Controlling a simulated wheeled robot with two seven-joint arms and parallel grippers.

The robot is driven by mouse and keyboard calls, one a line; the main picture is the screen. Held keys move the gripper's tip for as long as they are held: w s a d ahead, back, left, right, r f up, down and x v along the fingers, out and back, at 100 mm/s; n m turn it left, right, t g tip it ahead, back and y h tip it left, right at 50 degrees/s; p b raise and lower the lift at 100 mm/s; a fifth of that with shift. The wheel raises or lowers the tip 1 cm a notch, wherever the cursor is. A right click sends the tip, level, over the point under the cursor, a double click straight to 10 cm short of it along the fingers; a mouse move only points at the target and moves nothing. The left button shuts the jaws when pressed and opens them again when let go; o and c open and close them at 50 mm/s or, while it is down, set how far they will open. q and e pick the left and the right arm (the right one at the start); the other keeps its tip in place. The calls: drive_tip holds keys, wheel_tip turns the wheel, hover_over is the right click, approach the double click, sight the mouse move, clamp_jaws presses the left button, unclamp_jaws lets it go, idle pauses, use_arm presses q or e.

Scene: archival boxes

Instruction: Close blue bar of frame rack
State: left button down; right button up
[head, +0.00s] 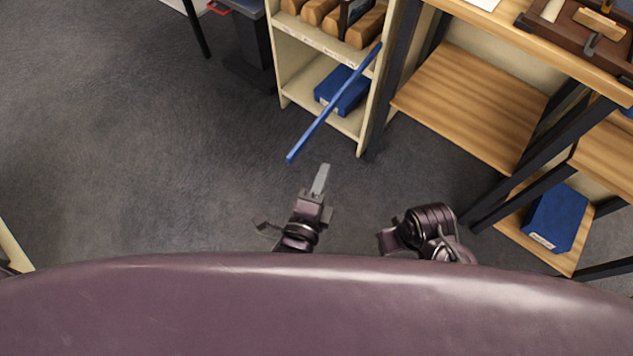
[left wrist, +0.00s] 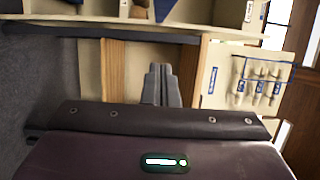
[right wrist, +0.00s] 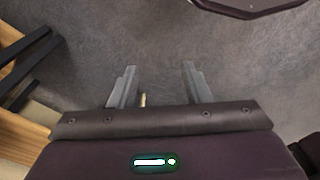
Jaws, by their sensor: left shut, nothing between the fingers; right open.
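The blue bar (head: 322,118) is a long thin rod in the head view. It sticks out at a slant from the right post of the cream frame rack (head: 362,128), its free end out over the floor at lower left. My left gripper (head: 322,168) is shut and empty, pointing up the picture, a little below and right of the bar's free end and apart from it. Its closed fingers also show in the left wrist view (left wrist: 160,80). My right gripper (right wrist: 157,80) is open and empty over grey carpet; its fingers cannot be made out in the head view.
The rack holds wooden blocks (head: 318,12) above and a blue box (head: 342,90) below. Right of it stands a wooden shelf unit (head: 470,100) with dark posts and another blue box (head: 557,218). A dark bin (head: 248,40) stands left. Carpet at left is clear.

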use_arm(q)
drive_tip(key=w+a+b, duration=0.1)
drive_tip(key=w, duration=0.7)
drive_tip(key=shift+a, duration=0.35)
drive_tip(key=shift+w, duration=0.1)
